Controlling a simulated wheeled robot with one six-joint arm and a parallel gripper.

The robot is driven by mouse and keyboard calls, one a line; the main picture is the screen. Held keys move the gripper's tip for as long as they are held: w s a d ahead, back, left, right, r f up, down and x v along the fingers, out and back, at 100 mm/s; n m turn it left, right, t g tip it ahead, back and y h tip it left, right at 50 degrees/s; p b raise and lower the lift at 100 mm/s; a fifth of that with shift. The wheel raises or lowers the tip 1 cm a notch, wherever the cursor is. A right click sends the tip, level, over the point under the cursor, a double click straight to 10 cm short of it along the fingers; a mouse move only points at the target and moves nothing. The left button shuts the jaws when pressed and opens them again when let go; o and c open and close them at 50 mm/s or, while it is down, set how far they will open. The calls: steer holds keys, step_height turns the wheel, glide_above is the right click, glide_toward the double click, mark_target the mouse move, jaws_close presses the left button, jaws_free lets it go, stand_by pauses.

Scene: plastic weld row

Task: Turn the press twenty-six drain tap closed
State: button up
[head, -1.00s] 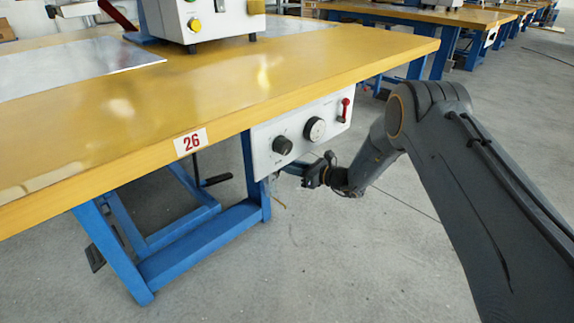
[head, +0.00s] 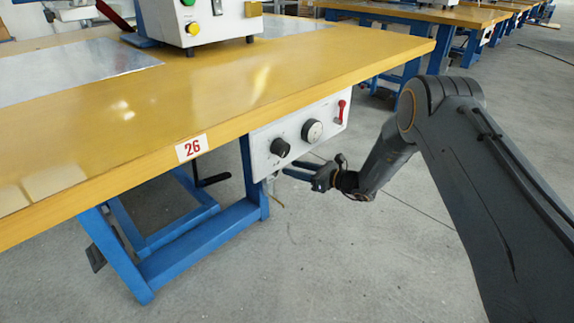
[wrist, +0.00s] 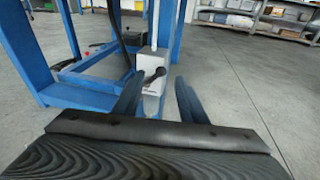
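The number 26 plate (head: 192,147) marks the yellow-topped bench. Under its front edge is a white panel (head: 262,154) with a black knob, a round gauge and a red handle. In the wrist view, a grey block-like fitting (wrist: 151,92) with a short dark lever (wrist: 155,75), apparently the drain tap, shows between my fingers. The lever slants up to the right. In the head view a small pale fitting (head: 271,185) hangs below the panel. My gripper (wrist: 158,79) is open and empty, and its fingers (head: 298,174) point left below the panel. Finger contact cannot be told.
A blue bench leg (head: 254,180) and lower frame (head: 205,240) stand left of my gripper. The grey floor (head: 340,270) in front is clear. More benches stand behind.

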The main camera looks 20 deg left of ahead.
steer(key=shift+p+v, duration=0.4)
steer(key=shift+v, duration=1.35)
steer(key=shift+c, duration=0.2)
